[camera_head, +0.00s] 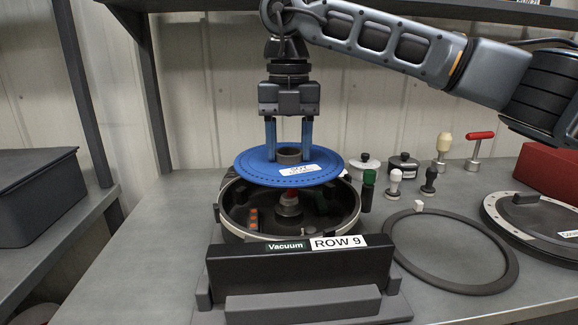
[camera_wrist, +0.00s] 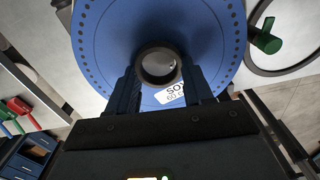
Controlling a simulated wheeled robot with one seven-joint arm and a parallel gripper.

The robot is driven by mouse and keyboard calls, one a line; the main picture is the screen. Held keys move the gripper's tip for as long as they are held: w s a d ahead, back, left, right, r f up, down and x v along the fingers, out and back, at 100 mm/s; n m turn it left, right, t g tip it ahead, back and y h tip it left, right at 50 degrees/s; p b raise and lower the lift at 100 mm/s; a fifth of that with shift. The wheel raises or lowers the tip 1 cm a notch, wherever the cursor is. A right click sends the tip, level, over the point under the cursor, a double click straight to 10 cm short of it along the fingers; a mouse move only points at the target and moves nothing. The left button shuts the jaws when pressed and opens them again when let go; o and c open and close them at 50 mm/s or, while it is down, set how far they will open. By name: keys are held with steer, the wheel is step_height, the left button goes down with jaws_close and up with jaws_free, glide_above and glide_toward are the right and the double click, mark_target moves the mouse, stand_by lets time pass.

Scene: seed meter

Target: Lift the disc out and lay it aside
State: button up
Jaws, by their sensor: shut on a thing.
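The blue disc (camera_head: 255,168) has a ring of small holes, a white label and a dark grey hub (camera_head: 289,154) at its middle. It hangs above the open round meter housing (camera_head: 232,229), slightly tilted, and is clear of the rim at least on the near side. My gripper (camera_head: 289,150) is shut on the hub from above, with one blue finger on each side. In the wrist view the disc (camera_wrist: 100,38) fills the top, with the hub (camera_wrist: 158,64) between the fingers.
A dark ring (camera_head: 447,286) lies on the bench right of the housing. A round lid (camera_head: 530,215) lies farther right, beside a red box (camera_head: 548,172). Several small knobs and handled tools stand behind. The bench (camera_head: 130,250) left of the housing is clear.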

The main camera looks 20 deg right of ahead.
steer(key=shift+r, duration=0.3)
step_height(320, 180, up, 7)
steer(key=p, duration=0.4)
stand_by(1.1)
stand_by(0.5)
